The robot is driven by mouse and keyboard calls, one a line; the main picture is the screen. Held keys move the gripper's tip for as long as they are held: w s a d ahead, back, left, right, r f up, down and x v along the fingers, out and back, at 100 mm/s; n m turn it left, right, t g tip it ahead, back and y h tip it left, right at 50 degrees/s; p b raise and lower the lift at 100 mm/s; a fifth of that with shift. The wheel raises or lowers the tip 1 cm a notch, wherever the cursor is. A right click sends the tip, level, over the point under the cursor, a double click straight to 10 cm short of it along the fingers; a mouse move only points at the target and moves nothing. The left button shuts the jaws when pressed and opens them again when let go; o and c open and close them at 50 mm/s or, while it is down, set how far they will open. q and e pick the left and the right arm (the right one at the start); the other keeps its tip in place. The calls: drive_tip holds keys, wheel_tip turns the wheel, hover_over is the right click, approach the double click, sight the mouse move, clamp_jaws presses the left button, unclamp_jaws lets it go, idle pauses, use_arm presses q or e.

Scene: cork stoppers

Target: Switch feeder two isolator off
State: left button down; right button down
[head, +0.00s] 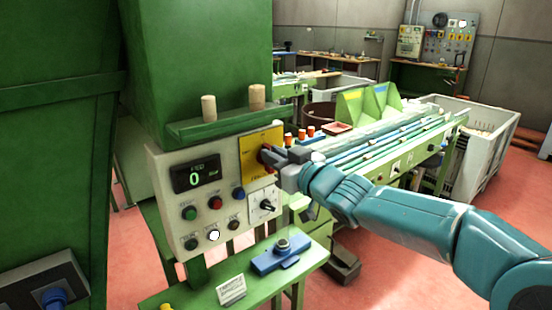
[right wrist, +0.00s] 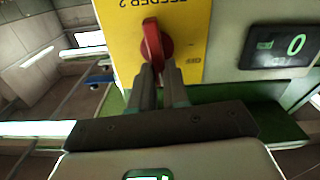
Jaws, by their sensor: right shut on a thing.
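The feeder two isolator is a yellow plate (head: 258,143) with a red rotary handle on the upper right of the grey control panel. In the right wrist view the yellow plate (right wrist: 196,25) carries large lettering with a 2, and the red handle (right wrist: 152,40) stands roughly along the picture's vertical. My right gripper (right wrist: 159,72) is shut on the red handle, one finger on each side. In the head view my right gripper (head: 270,157) covers most of the handle. The plate's smaller lettering is too small to read with certainty. My left gripper is out of view.
The panel also has a display showing 0 (head: 194,176), several push buttons and a black rotary switch (head: 264,206). Two corks (head: 209,107) stand on the green ledge above. A blue fixture (head: 283,252) sits on the green bench below. A conveyor (head: 385,150) runs behind my right arm.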

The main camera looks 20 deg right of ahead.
drive_tip(key=n+b, duration=0.2)
drive_tip(key=n, duration=0.2)
drive_tip(key=a+f+n+b, duration=0.1)
drive_tip(key=n+b, duration=0.1)
drive_tip(key=n, duration=0.2)
drive_tip(key=n+b, duration=0.2)
drive_tip(key=n, duration=0.3)
drive_tip(key=shift+s+a+f+b, duration=0.2)
drive_tip(key=shift+s+b, duration=0.05)
drive_tip(key=shift+b, duration=0.05)
drive_tip(key=shift+f+n+b, duration=0.2)
drive_tip(key=shift+n+b, duration=0.35)
drive_tip(key=shift+n, duration=1.35)
drive_tip(key=c, duration=1.1)
unclamp_jaws()
